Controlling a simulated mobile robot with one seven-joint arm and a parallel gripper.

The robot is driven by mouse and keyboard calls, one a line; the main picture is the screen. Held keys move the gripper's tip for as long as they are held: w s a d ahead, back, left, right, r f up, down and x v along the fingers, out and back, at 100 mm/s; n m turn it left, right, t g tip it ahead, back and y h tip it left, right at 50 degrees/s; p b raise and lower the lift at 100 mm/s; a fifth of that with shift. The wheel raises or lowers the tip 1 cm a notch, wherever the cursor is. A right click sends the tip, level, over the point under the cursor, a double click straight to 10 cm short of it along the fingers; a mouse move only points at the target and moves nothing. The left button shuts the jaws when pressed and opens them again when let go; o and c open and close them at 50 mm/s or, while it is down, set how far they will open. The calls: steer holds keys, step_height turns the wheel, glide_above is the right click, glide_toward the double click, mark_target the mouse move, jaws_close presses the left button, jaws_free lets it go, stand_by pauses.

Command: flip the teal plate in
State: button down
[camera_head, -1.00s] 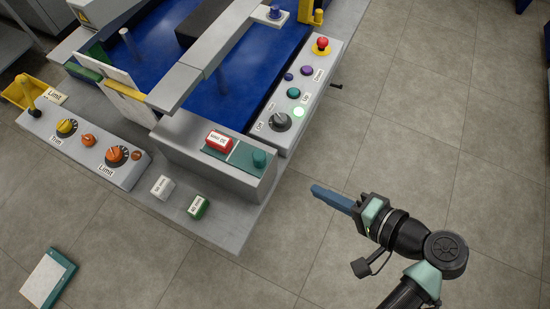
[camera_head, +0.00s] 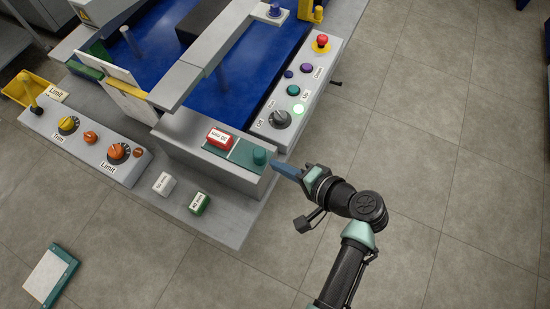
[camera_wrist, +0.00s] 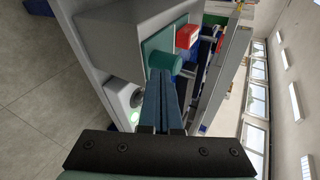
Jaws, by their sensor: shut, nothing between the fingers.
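The teal plate (camera_head: 243,154) lies on top of a grey box at the front corner of the machine. A red labelled block (camera_head: 219,138) stands at its left end and a round teal knob (camera_head: 260,156) at its right end. My gripper (camera_head: 274,166) is shut and empty, its blue fingers pointing at the knob end from the right. In the wrist view the fingertips (camera_wrist: 163,75) overlap the lower edge of the teal knob (camera_wrist: 164,56), with the teal plate (camera_wrist: 158,40) behind. I cannot tell whether they touch.
A control panel (camera_head: 283,145) with a grey dial, a lit button and several coloured buttons stands just behind the gripper. White and green labelled blocks sit on the front ledge (camera_head: 232,222). Blue machine beds lie behind. The floor to the right is clear.

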mark_target(218, 137)
steer(key=shift+w+a, duration=0.6)
steer(key=shift+a, duration=0.05)
steer(key=w+a, duration=0.2)
steer(key=a, duration=0.1)
steer(key=w+a, duration=0.2)
steer(key=a, duration=0.2)
steer(key=w+a, duration=0.2)
steer(key=a, duration=0.2)
steer(key=shift+w, duration=0.25)
steer(key=shift+w+a+r, duration=0.1)
steer(key=shift+a+r, duration=0.05)
steer(key=shift+a, duration=0.15)
